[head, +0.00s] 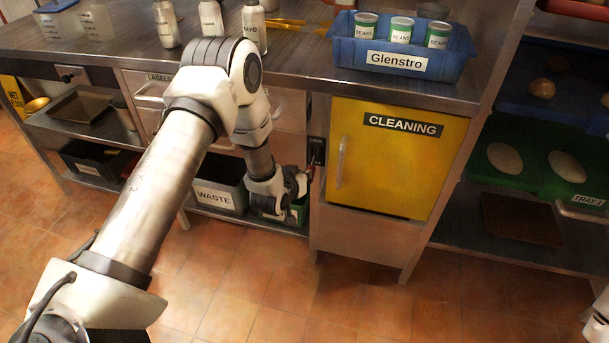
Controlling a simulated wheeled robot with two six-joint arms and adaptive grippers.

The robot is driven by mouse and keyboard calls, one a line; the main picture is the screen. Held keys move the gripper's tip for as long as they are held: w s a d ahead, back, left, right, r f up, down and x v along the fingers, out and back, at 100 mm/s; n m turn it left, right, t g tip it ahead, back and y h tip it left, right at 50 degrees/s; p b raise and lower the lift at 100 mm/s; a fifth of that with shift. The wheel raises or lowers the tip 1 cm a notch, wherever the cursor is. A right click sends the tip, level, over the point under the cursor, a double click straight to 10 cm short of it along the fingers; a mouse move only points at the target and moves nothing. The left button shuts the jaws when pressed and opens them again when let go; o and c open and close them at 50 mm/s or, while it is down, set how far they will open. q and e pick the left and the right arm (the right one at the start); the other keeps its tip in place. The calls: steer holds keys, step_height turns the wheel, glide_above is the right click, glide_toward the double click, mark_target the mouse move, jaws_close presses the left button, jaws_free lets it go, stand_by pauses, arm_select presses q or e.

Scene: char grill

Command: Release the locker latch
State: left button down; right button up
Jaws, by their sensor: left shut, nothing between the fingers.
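The yellow locker (385,165) labelled CLEANING is set under the steel counter, with its door closed and a vertical handle (341,163) on its left side. A small dark latch plate (316,150) is on the frame just left of the door. My left gripper (306,174) is shut and empty, with its tips at or just below the latch plate; I cannot tell if they touch it. Part of my right arm (598,325) shows at the lower right edge, but its gripper is out of view.
On the counter a blue Glenstro crate (345,50) holds several cans. Squeeze bottles (254,27) stand behind my left arm. Below are a WASTE bin (220,195) and a green bin (296,216) beside the gripper. Shelves with green trays (512,178) stand right. The tiled floor in front is clear.

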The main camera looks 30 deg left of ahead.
arm_select(q)
steer(key=shift+f, duration=0.45)
arm_select(e)
steer(key=shift+f, duration=0.25)
arm_select(q)
steer(key=shift+s+f, duration=0.1)
steer(key=shift+f, duration=0.05)
arm_select(e)
steer(key=shift+s, duration=0.1)
